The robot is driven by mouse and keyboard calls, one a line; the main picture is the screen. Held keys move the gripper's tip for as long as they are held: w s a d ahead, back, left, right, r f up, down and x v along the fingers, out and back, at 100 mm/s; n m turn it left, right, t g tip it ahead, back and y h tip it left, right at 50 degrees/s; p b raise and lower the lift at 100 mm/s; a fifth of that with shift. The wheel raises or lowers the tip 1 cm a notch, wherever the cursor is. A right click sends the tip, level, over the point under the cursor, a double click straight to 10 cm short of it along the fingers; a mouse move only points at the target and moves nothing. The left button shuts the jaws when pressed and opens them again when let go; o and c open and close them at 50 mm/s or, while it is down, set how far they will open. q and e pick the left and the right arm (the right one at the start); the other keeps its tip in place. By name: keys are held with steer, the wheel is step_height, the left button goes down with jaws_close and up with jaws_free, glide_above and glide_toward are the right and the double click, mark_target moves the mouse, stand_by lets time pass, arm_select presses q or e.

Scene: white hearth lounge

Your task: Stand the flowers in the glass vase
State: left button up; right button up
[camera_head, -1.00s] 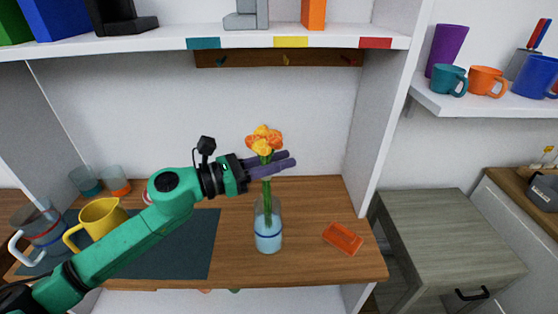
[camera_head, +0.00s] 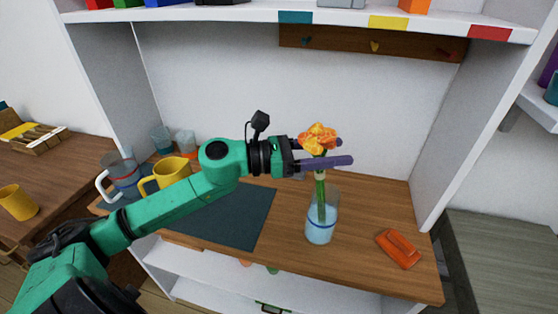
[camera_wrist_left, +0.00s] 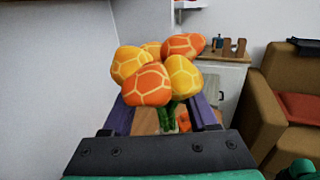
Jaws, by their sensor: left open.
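The orange and yellow flowers (camera_head: 318,139) stand upright with their green stems inside the glass vase (camera_head: 320,229). The clear vase has a blue band and stands on the wooden desk top. My left gripper (camera_head: 346,151) is open, with its two purple fingers around the flowers just below the blooms, above the vase rim. In the left wrist view the flowers (camera_wrist_left: 155,72) show between the spread fingers, and the stems run down behind the blooms. My right gripper is in neither view.
A dark mat (camera_head: 228,214) lies left of the vase, with a yellow jug (camera_head: 172,171) and cups behind my left arm. An orange object (camera_head: 398,249) lies to the right of the vase. A shelf (camera_head: 240,16) runs above the desk.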

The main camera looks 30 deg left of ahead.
arm_select(q)
steer(key=b+v, duration=0.3)
steer(key=v, duration=0.8)
stand_by(0.8)
